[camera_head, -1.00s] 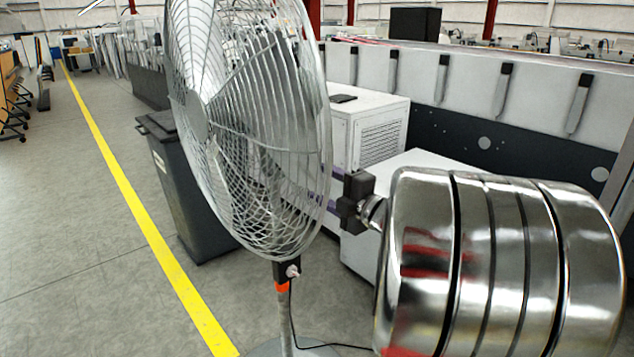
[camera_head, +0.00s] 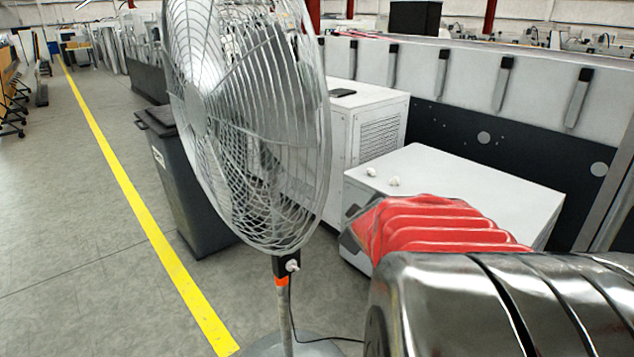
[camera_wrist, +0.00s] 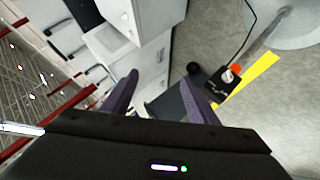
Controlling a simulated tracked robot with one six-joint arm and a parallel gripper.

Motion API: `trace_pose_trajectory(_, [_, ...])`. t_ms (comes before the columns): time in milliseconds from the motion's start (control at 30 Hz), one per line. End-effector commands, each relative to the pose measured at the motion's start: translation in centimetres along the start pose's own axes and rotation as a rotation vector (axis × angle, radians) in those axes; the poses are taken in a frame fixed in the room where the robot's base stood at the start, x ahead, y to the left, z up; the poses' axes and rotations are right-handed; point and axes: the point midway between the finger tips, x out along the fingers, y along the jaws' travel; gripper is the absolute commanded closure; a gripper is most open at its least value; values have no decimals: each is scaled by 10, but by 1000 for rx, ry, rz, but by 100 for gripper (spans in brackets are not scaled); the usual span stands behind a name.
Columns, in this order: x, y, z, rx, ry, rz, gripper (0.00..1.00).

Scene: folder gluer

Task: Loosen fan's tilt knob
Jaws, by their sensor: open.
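A large grey pedestal fan (camera_head: 255,130) stands in the middle of the head view, its wire cage facing left. Its tilt knob (camera_head: 292,265) is a small pale knob on the black bracket just below the cage, above an orange band. The knob also shows in the wrist view (camera_wrist: 227,76), on the black bracket at right, beyond and to the right of the right finger's tip. My gripper (camera_wrist: 160,78) is open, its two purple-grey fingers apart with nothing held. It does not touch the knob. In the head view my red-sleeved arm hides most of the gripper.
A dark bin (camera_head: 185,185) stands behind the fan at left. A low white cabinet (camera_head: 470,185) and a white vented unit (camera_head: 375,130) stand behind, at right. A black cable (camera_head: 325,340) runs from the fan across the floor. Open floor with a yellow line (camera_head: 140,215) lies at left.

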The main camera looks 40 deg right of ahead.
Motion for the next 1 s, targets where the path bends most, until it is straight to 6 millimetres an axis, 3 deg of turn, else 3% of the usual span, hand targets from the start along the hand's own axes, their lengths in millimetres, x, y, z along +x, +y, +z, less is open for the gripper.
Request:
trace_pose_trajectory(267, [-60, -75, 11, 247, -201, -143, 46])
trace_pose_trajectory(700, [-196, -211, -7, 403, -335, -467, 46])
trace_pose_trajectory(900, [-251, -251, -19, 363, -295, -593, 46])
trace_pose_trajectory(1000, [-268, -262, -24, 337, -263, -633, 46])
